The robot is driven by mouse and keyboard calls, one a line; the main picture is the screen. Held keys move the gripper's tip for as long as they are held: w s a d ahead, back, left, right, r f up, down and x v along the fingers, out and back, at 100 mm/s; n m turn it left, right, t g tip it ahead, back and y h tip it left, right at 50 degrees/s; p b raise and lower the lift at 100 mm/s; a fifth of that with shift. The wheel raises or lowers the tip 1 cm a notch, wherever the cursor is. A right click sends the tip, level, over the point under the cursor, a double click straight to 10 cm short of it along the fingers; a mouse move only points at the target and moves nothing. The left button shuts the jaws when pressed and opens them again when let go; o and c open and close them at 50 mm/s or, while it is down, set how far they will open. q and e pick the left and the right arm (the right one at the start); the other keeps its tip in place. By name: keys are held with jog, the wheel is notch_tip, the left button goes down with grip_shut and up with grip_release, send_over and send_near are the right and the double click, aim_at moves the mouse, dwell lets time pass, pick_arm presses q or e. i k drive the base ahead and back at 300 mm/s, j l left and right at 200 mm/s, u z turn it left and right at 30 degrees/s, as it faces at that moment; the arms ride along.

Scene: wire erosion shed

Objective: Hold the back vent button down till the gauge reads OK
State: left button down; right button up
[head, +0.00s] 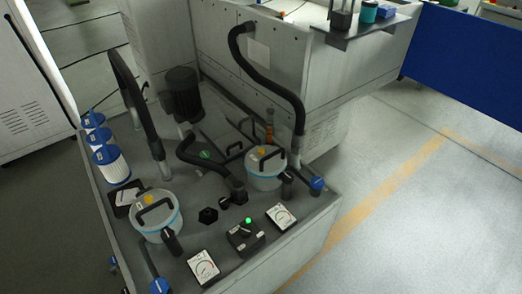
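Two white and pale blue filter canisters with black handles stand on the grey unit. The nearer canister (158,222) is at the left, and the farther canister (265,178) is at the right. A small yellow button (263,152) shows on the farther lid, and another yellow button (152,197) shows on the nearer lid. One dial gauge (203,267) sits near the front, and a second dial gauge (280,217) sits farther right. Their readings are too small to tell. Neither of my grippers is in view, and nothing visible touches either button.
A dark control box (245,235) with a lit green lamp sits between the gauges. Black hoses (262,75) arch over the unit. Blue valve handles (317,184) stick out at its edge. Several blue-capped white filters (110,162) line the left side. The floor at right is clear.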

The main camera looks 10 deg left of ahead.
aim_at(261, 151)
jog(key=i+l+u, duration=0.1)
jog(key=u, duration=0.6)
jog(key=i+l+u, duration=0.1)
jog(key=l+u, duration=0.3)
jog(key=l, duration=0.3)
jog(key=l+u, duration=0.35)
jog(key=l, duration=1.35)
